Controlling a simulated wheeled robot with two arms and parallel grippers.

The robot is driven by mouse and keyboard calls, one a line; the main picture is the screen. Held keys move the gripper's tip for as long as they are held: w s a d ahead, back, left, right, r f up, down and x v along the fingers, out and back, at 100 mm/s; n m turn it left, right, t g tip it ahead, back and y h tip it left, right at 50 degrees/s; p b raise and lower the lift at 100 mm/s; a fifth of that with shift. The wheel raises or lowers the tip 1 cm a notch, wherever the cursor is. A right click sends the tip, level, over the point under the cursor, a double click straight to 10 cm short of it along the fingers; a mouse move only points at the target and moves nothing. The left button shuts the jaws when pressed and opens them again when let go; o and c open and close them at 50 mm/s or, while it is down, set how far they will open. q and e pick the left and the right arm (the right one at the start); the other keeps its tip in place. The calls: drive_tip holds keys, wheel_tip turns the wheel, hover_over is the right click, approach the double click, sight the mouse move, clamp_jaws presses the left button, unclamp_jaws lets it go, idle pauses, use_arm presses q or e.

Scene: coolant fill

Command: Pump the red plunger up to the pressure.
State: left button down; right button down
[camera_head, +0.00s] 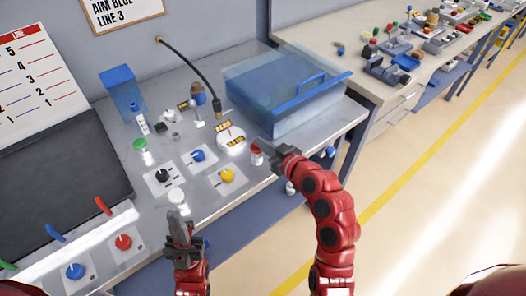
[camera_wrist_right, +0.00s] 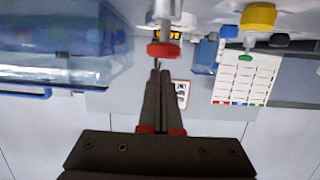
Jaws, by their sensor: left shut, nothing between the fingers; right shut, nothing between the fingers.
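The red plunger (camera_head: 256,153) stands at the front of the bench, a red cap on a pale body. In the right wrist view, which is upside down, its red cap (camera_wrist_right: 163,50) sits right at the fingertips. My right gripper (camera_head: 262,144) is shut and empty, its tips close by the cap; I cannot tell whether they touch. The shut fingers also show in the wrist view (camera_wrist_right: 157,74). A white unit with yellow-and-black displays (camera_head: 231,137) stands just behind the plunger; its reading is too small to tell. My left gripper (camera_head: 177,214) is shut and empty near the front edge, by a white cap (camera_head: 177,196).
A clear blue-lidded box (camera_head: 285,90) stands behind and right of the plunger. Blue (camera_head: 198,155), yellow (camera_head: 227,175) and black (camera_head: 162,175) knobs are to its left. A black hose (camera_head: 190,62) arches down behind the display unit.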

drive_tip(key=p+v, duration=0.1)
drive_tip(key=v, duration=0.9)
drive_tip(key=shift+r, duration=0.15)
drive_tip(key=shift+s, duration=0.1)
idle(1.3)
